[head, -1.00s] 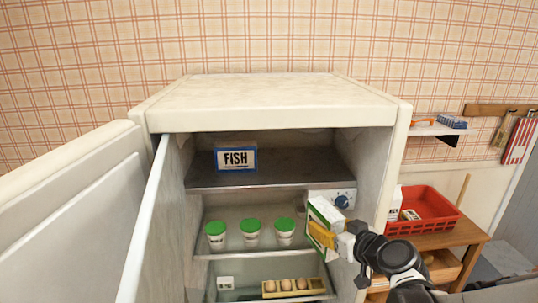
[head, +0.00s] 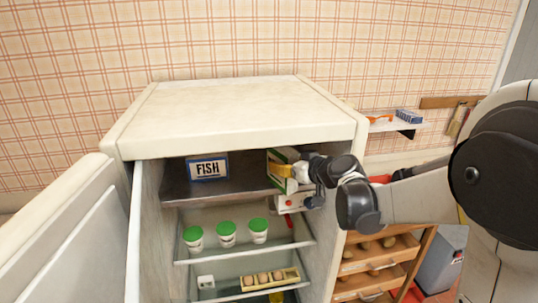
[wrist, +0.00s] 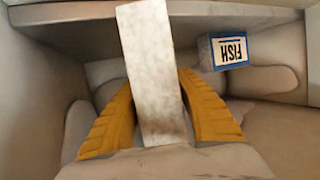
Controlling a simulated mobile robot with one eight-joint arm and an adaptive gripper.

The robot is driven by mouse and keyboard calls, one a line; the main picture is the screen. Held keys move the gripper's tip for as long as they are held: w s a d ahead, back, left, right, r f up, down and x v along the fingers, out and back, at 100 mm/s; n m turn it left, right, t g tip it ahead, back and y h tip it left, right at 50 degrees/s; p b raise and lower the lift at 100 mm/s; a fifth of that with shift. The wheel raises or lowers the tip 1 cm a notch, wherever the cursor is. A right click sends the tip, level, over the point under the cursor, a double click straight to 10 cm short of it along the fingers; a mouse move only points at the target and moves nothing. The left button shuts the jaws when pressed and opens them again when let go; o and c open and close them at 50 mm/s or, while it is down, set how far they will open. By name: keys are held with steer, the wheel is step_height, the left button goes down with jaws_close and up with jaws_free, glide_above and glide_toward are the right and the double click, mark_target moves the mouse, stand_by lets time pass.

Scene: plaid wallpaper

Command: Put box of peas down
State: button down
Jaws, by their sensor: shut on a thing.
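The box of peas (head: 279,157), white and green, is held by my gripper (head: 285,171) at the right side of the fridge's top compartment (head: 232,176). In the wrist view the box (wrist: 152,60) is a pale upright slab between the yellow fingers. My gripper is shut on it. I cannot tell whether the box touches the compartment floor. A blue and white FISH box (head: 208,168) stands to its left, apart from it, and also shows in the wrist view (wrist: 230,50).
Below are tubs with green lids (head: 227,232) and an egg tray (head: 270,280). The open fridge door (head: 65,245) is at left. Wooden drawers (head: 375,268) and a wall shelf (head: 398,125) are at right. Compartment floor is bare between the two boxes.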

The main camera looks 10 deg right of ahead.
mark_target(290, 154)
steer(key=w, duration=0.8)
steer(key=shift+f+b, duration=0.4)
steer(key=shift+s+r, duration=0.2)
steer(key=shift+s, duration=0.05)
steer(key=shift+f, duration=0.15)
steer(key=c, duration=0.9)
jaws_free()
steer(key=shift+w+f, duration=0.1)
steer(key=shift+c, duration=0.2)
steer(key=shift+r, duration=0.3)
steer(key=p+v, duration=0.1)
steer(key=v, duration=0.6)
steer(key=shift+s+d, duration=0.1)
steer(key=shift+s, duration=0.25)
